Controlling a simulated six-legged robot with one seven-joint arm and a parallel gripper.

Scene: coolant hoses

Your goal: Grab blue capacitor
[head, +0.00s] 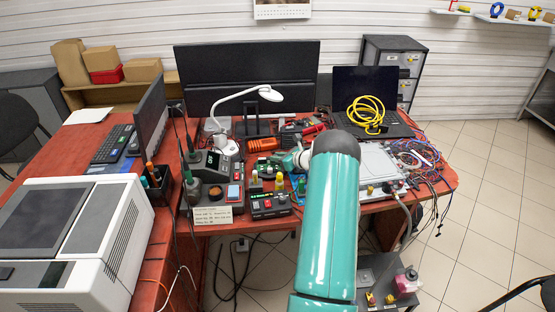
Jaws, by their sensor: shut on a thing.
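Several small capacitors stand behind and beside a black device with a red display (268,204) near the front of the red table. A yellow capacitor (254,178) and a yellow-green capacitor (279,182) stand at the left. The blue capacitor (301,185) shows as a small blue shape just right of them, beside my teal arm. My gripper (297,176) is small in the view and partly hidden by my own arm. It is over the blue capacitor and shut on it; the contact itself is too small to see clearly.
A soldering station (212,163), a white lamp (228,144) and a paper note (212,216) are at the left. A silver case (378,165) and tangled wires (418,155) lie at the right. A yellow cable coil (366,110) rests on the laptop. The table is crowded.

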